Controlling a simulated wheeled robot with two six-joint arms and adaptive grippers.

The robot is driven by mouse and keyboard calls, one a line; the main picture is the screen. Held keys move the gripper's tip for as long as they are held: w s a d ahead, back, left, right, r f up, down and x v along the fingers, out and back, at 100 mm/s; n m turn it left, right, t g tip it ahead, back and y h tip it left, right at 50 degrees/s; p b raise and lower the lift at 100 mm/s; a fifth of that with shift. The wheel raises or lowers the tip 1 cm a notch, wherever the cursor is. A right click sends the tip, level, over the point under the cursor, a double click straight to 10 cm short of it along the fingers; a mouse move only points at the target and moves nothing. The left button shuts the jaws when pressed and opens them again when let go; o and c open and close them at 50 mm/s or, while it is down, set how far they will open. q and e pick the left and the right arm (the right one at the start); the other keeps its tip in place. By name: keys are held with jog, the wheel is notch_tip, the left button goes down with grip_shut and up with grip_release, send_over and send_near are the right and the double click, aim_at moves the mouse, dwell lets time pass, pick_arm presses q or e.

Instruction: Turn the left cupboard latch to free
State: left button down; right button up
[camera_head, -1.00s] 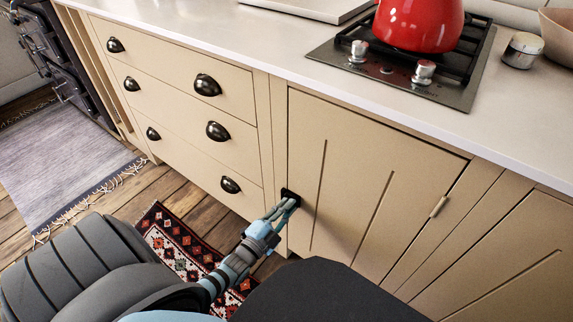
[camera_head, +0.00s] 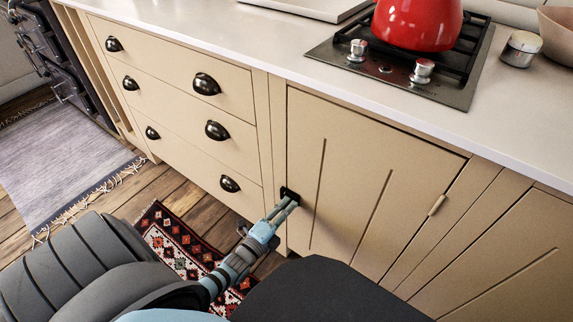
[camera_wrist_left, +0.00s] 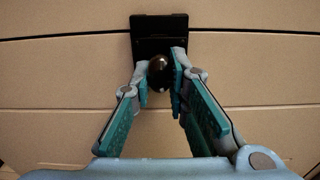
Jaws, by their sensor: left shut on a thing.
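The left cupboard latch is a small black plate (camera_head: 288,193) at the left edge of the beige cupboard door (camera_head: 345,180). In the left wrist view the latch plate (camera_wrist_left: 158,38) lies across the dark gap beside the door, with a round dark knob (camera_wrist_left: 160,72) in front of it. My left gripper (camera_head: 291,202) reaches the latch from below. In the left wrist view its fingertips (camera_wrist_left: 161,82) are closed on the two sides of the knob. The fingers hide most of the latch in the head view. My right gripper is not in view.
Drawers with black cup handles (camera_head: 207,84) are left of the door. The worktop (camera_head: 250,35) above carries a hob (camera_head: 455,92) with a red kettle (camera_head: 418,22). A patterned rug (camera_head: 172,240) lies on the wooden floor.

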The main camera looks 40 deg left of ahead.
pick_arm(q)
jog(key=c, duration=1.5)
grip_release()
jog(key=shift+c, duration=0.2)
jog(key=s, duration=1.2)
jog(key=shift+d, duration=0.1)
